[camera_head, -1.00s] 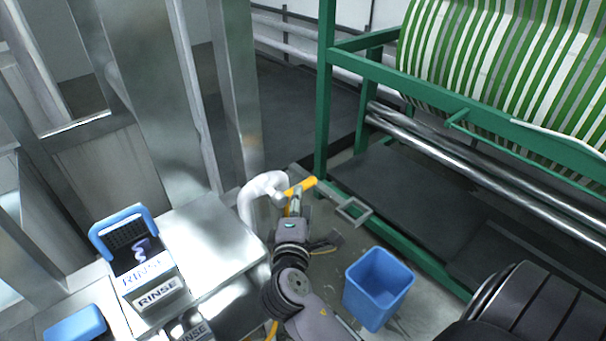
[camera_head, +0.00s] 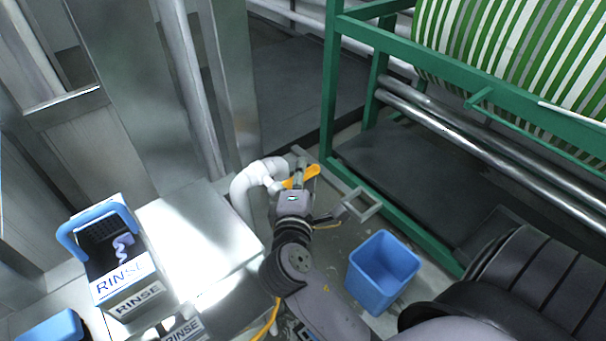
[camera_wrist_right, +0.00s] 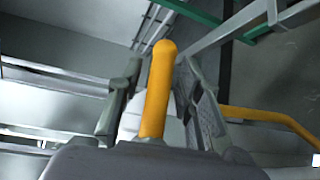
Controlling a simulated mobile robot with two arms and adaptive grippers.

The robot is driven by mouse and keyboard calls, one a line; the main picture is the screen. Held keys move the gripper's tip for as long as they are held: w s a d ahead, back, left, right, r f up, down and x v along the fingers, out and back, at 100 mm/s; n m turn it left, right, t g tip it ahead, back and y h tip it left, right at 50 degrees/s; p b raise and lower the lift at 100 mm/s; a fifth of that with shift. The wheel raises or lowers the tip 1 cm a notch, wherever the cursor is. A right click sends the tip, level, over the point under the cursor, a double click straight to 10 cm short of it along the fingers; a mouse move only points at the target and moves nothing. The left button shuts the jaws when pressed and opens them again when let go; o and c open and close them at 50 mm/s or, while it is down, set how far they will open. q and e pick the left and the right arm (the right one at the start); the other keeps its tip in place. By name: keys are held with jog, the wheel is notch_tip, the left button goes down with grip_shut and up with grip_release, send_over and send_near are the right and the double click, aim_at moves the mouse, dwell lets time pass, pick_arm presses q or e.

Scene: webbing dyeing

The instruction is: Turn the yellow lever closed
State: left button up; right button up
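The yellow lever (camera_head: 312,171) sits on a white pipe (camera_head: 242,190) beside the metal machine. My right gripper (camera_head: 300,172) is at the lever, its fingers overlapping it in the head view. In the right wrist view, the lever (camera_wrist_right: 158,90) stands upright between the two fingers of my right gripper (camera_wrist_right: 160,95). The fingers are apart, with a gap showing to the left of the lever; contact on the right side is unclear. The lever's base is hidden behind the gripper body. My left gripper is not in view.
A blue bin (camera_head: 383,272) stands on the floor right of my right arm. A green frame (camera_head: 400,225) with a green-striped roll (camera_head: 510,60) is beyond it. Containers labelled RINSE (camera_head: 122,282) sit at lower left. A grey square bracket (camera_head: 362,203) lies close right of the gripper.

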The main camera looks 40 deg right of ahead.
grip_shut()
jog(key=shift+f, duration=0.1)
dwell(0.5)
